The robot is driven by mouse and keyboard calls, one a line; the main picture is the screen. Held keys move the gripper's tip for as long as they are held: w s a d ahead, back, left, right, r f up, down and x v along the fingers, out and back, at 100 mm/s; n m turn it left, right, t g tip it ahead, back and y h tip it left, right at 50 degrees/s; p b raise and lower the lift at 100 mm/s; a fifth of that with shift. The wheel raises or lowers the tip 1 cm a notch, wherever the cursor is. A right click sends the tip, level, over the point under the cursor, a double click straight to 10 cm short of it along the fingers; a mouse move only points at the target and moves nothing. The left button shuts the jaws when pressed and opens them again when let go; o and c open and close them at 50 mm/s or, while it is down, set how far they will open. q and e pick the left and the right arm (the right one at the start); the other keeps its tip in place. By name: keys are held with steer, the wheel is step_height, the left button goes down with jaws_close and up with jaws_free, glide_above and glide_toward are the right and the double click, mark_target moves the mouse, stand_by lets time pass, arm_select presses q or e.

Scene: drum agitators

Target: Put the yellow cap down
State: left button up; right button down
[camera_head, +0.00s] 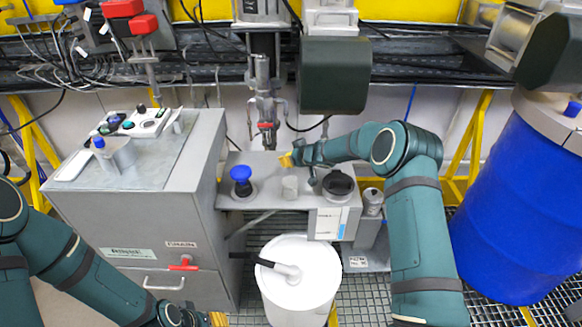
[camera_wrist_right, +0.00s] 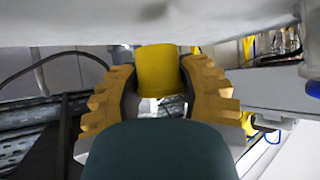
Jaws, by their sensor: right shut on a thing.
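The yellow cap (camera_wrist_right: 158,70) is between the two ribbed orange fingers of my right gripper (camera_wrist_right: 160,85) in the right wrist view. The fingers are shut on its sides. In the head view my right gripper (camera_head: 287,160) reaches left over the back of the grey metal shelf (camera_head: 262,187); the cap cannot be told apart from the fingers there. A pale surface fills the top of the wrist view, close to the cap; I cannot tell if they touch. My left gripper (camera_head: 216,319) is at the bottom edge of the head view, mostly cut off.
A blue knob (camera_head: 241,175), a small grey cylinder (camera_head: 290,188) and a black round lid (camera_head: 339,184) stand on the shelf. A white drum (camera_head: 300,275) is below, a grey cabinet (camera_head: 150,200) left, a blue drum (camera_head: 515,205) right. The agitator (camera_head: 264,95) hangs behind the shelf.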

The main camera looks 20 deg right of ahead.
mark_target(291, 171)
steer(key=shift+f+b, duration=0.55)
steer(key=shift+f, duration=1)
steer(key=shift+f, duration=0.2)
steer(key=c, duration=0.5)
jaws_free()
steer(key=shift+c, duration=0.2)
